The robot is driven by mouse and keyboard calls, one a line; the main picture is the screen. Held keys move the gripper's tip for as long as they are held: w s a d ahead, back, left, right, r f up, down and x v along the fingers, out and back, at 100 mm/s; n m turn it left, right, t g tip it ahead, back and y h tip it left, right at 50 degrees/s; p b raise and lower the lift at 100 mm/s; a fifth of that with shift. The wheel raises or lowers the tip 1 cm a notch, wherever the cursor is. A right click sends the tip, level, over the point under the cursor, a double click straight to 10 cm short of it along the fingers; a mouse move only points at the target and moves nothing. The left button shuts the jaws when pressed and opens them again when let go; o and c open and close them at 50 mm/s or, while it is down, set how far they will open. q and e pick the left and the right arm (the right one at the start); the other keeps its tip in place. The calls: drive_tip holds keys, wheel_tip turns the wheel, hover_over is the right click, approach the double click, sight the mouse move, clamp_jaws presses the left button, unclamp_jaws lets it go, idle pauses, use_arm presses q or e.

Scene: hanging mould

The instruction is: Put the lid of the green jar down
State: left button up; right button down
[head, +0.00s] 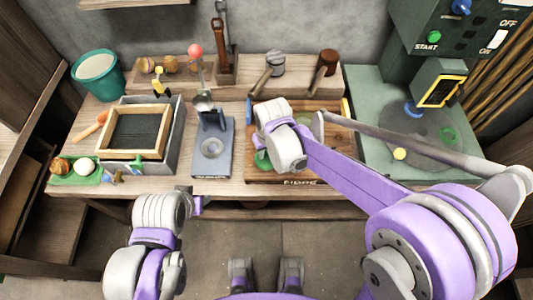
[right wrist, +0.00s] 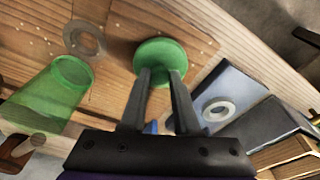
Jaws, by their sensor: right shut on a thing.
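The green lid (right wrist: 160,56) is a round disc between the fingertips of my right gripper (right wrist: 160,76), which is shut on it. The lid is over the wooden board (right wrist: 115,75); I cannot tell whether it touches the board. In the head view a bit of green lid (head: 262,160) shows at the left of my right wrist, which hides the fingers. The translucent green jar (right wrist: 55,95) stands apart from the lid, to its left in the right wrist view. My left gripper (head: 198,204) is low in front of the bench, its fingers not clear.
A blue-grey press (head: 212,155) stands just left of the board. A wooden frame (head: 137,132) on a grey tub is further left. A grey ring (right wrist: 85,40) lies near the jar. Mallets stand behind, and a green machine (head: 375,100) is at the right.

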sight(269, 163)
drive_tip(key=shift+f, duration=0.65)
drive_tip(key=shift+f, duration=0.25)
drive_tip(key=c, duration=0.6)
unclamp_jaws()
drive_tip(key=shift+r, duration=0.1)
drive_tip(key=shift+c, duration=0.2)
drive_tip(key=shift+r, duration=0.45)
wheel_tip(269, 163, up, 11)
drive_tip(key=s+p, duration=0.1)
drive_tip(key=shift+s+d+r, duration=0.15)
drive_tip(key=shift+s+d, duration=0.2)
